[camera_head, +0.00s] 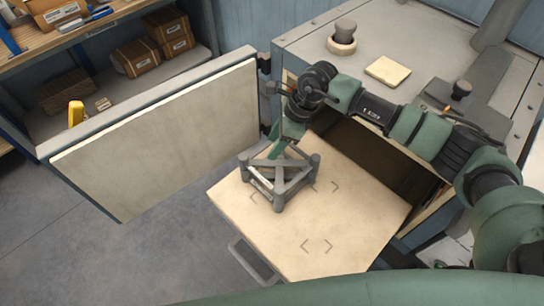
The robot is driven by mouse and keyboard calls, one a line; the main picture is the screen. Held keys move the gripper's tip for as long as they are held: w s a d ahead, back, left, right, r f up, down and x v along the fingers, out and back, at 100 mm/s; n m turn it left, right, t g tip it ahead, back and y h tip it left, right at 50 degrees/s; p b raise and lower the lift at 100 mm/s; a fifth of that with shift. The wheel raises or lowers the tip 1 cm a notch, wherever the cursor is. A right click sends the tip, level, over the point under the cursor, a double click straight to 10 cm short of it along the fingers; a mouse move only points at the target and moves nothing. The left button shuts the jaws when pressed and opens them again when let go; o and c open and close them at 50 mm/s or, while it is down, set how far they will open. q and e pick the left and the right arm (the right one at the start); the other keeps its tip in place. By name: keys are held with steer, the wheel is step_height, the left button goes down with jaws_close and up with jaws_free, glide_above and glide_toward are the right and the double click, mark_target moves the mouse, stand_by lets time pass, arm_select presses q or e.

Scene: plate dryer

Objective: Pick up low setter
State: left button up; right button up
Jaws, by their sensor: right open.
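The low setter seems to be the grey open frame (280,192) with corner posts and crossed bars. It stands upright on the pale pulled-out shelf (345,225), near the shelf's back left part. My right arm reaches in from the right, over the dryer. My right gripper (277,150) points down at the back of the frame and is open. Its green finger overlaps the frame's top in the picture; I cannot tell whether they touch. The wrist hides part of the gripper. My left gripper is out of view.
The dryer's open door (160,135) stands to the left of the shelf. The dryer (300,45) carries a small pale slab (387,71) and a round knob-like part (344,38) on top. Marked corners on the shelf's right and front are bare. Storage shelves hold boxes (136,57) at the upper left.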

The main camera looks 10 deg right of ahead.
mark_target(268, 162)
steer(key=shift+s+a+f, duration=0.1)
steer(key=shift+s+f, duration=0.05)
steer(key=shift+f, duration=0.45)
steer(key=shift+s+f, duration=0.4)
steer(key=shift+f, duration=0.15)
steer(key=b+x, duration=0.2)
steer(key=x, duration=0.2)
steer(key=shift+s, duration=0.1)
steer(key=shift+f, duration=0.15)
jaws_close()
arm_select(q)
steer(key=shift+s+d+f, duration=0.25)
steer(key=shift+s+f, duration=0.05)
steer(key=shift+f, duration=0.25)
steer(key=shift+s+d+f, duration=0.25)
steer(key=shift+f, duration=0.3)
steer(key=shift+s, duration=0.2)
